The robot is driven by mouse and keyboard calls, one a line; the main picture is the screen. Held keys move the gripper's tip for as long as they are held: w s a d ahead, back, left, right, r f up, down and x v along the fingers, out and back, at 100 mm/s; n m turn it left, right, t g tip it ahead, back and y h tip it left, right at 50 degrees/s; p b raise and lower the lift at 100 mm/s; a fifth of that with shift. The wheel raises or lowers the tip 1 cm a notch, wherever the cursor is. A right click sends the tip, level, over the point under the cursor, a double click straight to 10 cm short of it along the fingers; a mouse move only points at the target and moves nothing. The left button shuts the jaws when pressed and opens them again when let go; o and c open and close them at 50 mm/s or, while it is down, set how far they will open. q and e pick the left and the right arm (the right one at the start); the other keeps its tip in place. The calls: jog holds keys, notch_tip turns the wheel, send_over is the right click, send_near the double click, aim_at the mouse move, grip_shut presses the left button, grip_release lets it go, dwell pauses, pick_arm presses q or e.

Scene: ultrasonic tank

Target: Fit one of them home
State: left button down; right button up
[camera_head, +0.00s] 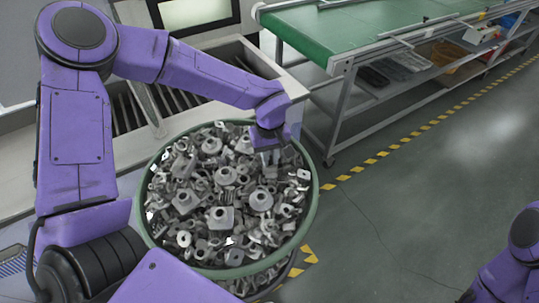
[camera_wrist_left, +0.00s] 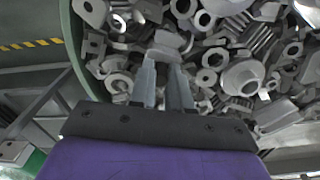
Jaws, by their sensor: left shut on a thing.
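A round green-rimmed basket (camera_head: 312,197) is heaped with loose grey metal parts (camera_head: 222,215), such as rings, flanged bushings and brackets. My left gripper (camera_head: 268,155) reaches down into the far right side of the heap. In the left wrist view the gripper (camera_wrist_left: 166,75) has its two fingers close together. It is shut on a grey metal part (camera_wrist_left: 170,42) at the fingertips, among the other parts. The exact shape of the held part is partly hidden. The basket rim (camera_wrist_left: 75,50) also shows in that view. My right gripper is not in view; only part of the right arm shows at lower right.
A metal tank or bench with slots (camera_head: 130,110) stands behind the basket. A green-topped workbench (camera_head: 340,35) with shelves of bins is at the back right. Yellow-black floor tape (camera_head: 385,153) runs past it. The grey floor at right is clear.

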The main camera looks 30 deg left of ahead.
pick_arm(q)
jog(key=shift+f, duration=0.1)
jog(key=c, duration=1)
grip_release()
notch_tip(320, 180, up, 11)
jog(key=b, duration=0.1)
jog(key=shift+f, duration=0.15)
